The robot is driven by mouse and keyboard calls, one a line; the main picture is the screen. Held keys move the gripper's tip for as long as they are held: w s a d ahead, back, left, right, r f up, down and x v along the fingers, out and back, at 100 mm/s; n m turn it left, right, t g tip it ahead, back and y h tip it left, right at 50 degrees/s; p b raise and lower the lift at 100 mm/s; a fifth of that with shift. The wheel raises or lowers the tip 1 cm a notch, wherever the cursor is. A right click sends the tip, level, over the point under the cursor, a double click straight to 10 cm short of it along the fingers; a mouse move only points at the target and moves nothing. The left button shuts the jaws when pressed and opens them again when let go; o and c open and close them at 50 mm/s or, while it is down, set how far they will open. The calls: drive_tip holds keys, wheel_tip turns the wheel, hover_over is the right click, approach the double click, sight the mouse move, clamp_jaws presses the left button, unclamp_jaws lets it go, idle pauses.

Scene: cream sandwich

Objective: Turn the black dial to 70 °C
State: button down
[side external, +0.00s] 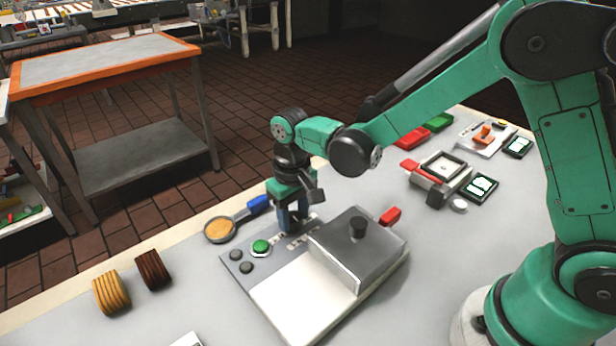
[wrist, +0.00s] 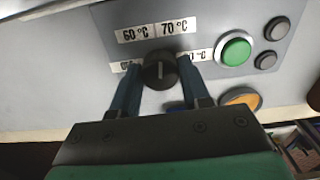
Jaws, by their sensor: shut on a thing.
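The black dial (wrist: 160,71) sits on the machine's grey panel, between my gripper's two fingers in the wrist view. Its white mark stands nearly upright, between the 60 °C label (wrist: 135,34) and the 70 °C label (wrist: 175,28). Two lower labels beside the dial are partly hidden by the fingers. My gripper (wrist: 160,88) is shut on the dial, one blue-grey finger on each side. In the side external view, my gripper (side external: 291,218) points down at the panel of the machine (side external: 275,282) and hides the dial.
A green button (side external: 261,247) and two dark buttons sit close to the dial. A grey lidded box (side external: 350,262) with a black knob stands on the machine. Cookie stacks (side external: 112,293) stand at left.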

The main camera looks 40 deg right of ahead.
sight(294, 217)
drive_tip(key=shift+m, duration=1.9)
drive_tip(key=shift+c, duration=2.1)
unclamp_jaws()
drive_tip(key=shift+r, duration=0.1)
drive_tip(key=shift+r, duration=2.75)
